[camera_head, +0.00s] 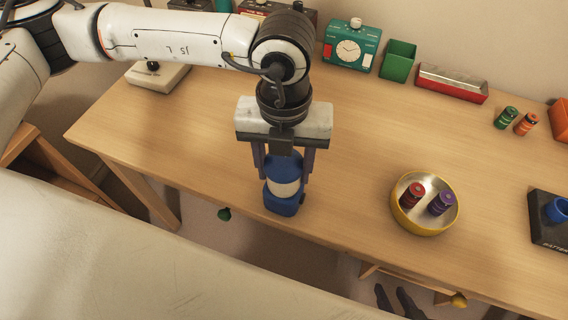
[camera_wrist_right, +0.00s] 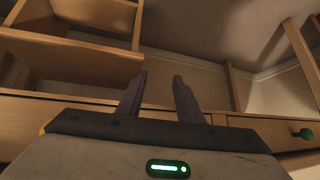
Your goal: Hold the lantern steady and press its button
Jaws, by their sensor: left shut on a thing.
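The lantern (camera_head: 284,188), blue with a pale middle band, stands upright on the desk near its front edge in the head view. My left gripper (camera_head: 284,166) comes down from above and is shut on the lantern, one finger on each side of its upper part. A small dark bump shows at the right side of the lantern's base; I cannot tell whether it is the button. My right gripper (camera_head: 396,299) is low in front of the desk's edge, to the right of the lantern. Its two fingers also show in the right wrist view (camera_wrist_right: 160,90), apart with nothing between them.
A yellow bowl (camera_head: 407,220) with a red and a purple can stands right of the lantern. A black tray (camera_head: 548,233) lies at the far right. A green clock (camera_head: 349,49), a green box (camera_head: 397,61) and a red tray (camera_head: 452,83) line the back. The desk middle is clear.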

